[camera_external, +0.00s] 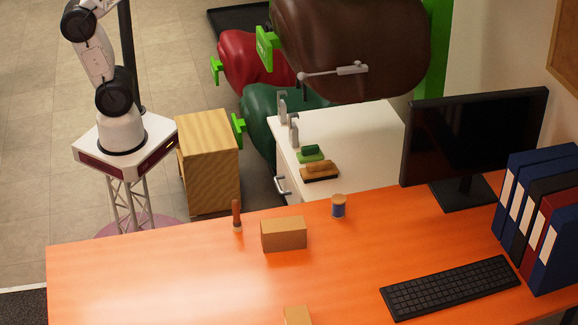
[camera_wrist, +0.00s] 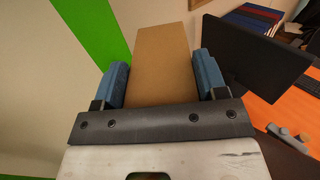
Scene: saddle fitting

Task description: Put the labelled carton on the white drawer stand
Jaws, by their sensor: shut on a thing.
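My gripper (camera_wrist: 160,85) is shut on a plain brown carton (camera_wrist: 162,50), held between its two blue finger pads in the wrist view. No label shows on the visible face. The gripper and this carton are outside the external view, where my arm runs out of the top left. The white drawer stand (camera_external: 375,130) is behind the orange desk, with a handle on its left side. On its top are metal clamp-like pieces (camera_external: 293,128), a green brush-like item (camera_external: 310,153) and a brown brush-like item (camera_external: 319,171).
The orange desk (camera_external: 150,275) bears a small carton (camera_external: 283,234), another at the front edge (camera_external: 297,316), a blue spool (camera_external: 338,206), a monitor (camera_external: 475,140), keyboard (camera_external: 450,287) and binders (camera_external: 540,215). A large brown saddle form (camera_external: 350,40) hangs behind the stand. The stand's right top is clear.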

